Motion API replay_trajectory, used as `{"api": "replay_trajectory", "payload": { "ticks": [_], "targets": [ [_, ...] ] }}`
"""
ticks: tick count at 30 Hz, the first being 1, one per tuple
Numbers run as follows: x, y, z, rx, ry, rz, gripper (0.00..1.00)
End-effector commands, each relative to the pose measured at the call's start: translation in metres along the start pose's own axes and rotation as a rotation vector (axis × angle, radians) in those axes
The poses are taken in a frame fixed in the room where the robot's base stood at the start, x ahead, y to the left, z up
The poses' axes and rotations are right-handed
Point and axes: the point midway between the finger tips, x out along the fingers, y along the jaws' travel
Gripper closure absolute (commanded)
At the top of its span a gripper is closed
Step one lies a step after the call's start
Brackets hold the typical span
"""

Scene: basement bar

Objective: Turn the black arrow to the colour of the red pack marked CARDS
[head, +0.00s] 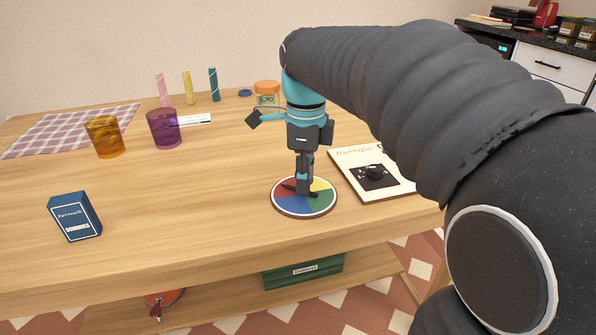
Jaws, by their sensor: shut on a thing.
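A round colour disc (322,205) lies near the table's front edge, with red at the left, yellow at the upper right, green at the right and blue at the front. The black arrow (288,187) is on it; its visible end reaches left over the red part, and the rest is hidden by my gripper. My gripper (303,189) points straight down at the disc's middle, shut on the arrow. The only card-like pack I see standing on the table is dark blue (75,217), at the front left; its small label is hard to read. I see no red pack marked CARDS.
An orange cup (104,137) and a purple cup (164,129) stand behind, near a checked cloth (60,133). Several slim coloured tubes and an orange-lidded jar (267,93) stand at the back. A green box (303,271) sits below.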

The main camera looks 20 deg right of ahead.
Motion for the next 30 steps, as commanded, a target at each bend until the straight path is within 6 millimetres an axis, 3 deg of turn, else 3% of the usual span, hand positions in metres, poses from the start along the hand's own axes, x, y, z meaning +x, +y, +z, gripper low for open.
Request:
{"api": "replay_trajectory", "payload": {
  "ticks": [18,19,21,30],
  "targets": [
    [0.0004,0.0004,0.0006,0.04,-0.001,0.001,1.0],
    [0.0004,0.0004,0.0006,0.04,-0.001,0.001,0.69],
    [0.0004,0.0003,0.0005,0.04,-0.001,0.001,0.52],
    [-0.0002,-0.0001,-0.0001,0.041,-0.001,0.0,0.49]
  ]
}}
